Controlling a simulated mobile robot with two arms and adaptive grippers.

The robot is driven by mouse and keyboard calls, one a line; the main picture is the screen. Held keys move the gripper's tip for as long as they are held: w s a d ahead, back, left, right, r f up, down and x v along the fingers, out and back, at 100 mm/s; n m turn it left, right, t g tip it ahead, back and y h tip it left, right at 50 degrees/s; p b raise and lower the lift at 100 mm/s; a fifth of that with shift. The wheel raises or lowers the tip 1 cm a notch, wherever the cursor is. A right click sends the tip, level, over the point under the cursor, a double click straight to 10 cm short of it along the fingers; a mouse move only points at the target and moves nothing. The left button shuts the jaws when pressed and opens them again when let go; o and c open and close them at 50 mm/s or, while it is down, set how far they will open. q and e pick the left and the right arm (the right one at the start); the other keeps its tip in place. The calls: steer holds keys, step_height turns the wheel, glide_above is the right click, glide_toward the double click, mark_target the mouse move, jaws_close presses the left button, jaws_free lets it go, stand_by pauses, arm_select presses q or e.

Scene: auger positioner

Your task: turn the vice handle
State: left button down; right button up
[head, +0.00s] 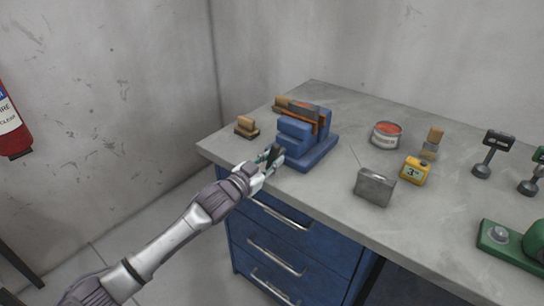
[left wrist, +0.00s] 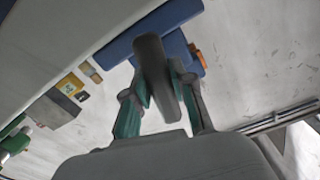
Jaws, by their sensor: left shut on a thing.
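The blue vice (head: 295,133) stands near the left front corner of the grey workbench (head: 330,195), with a brown piece (head: 302,108) at its jaws. Its dark handle (head: 276,151) is at the vice's front, at the bench edge. My left gripper (head: 268,159) reaches in from the left and is shut on the handle. In the left wrist view the dark handle (left wrist: 152,62) passes between the green-padded fingers (left wrist: 162,108), with part of the blue vice (left wrist: 177,48) behind it. The fingers hide part of the handle in the head view. My right gripper is not in view.
A wooden brush (head: 246,126) lies left of the vice. To the right are a red-topped can (head: 386,135), a grey metal box (head: 374,188), a yellow device (head: 415,170) and a green machine (head: 515,243). Blue drawers (head: 290,245) with protruding handles sit below my left gripper.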

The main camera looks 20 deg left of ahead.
arm_select(q)
steer(key=m+p, duration=0.1)
steer(key=m, duration=0.2)
steer(key=shift+a+r+m, duration=0.1)
steer(key=shift+m, duration=0.3)
steer(key=shift+m+p, duration=0.3)
steer(key=shift+m, duration=1.3)
steer(key=c, duration=1)
jaws_free()
steer(key=shift+o, duration=0.2)
steer(key=shift+s+a, duration=0.15)
steer(key=shift+s, duration=0.25)
steer(key=v, duration=1.1)
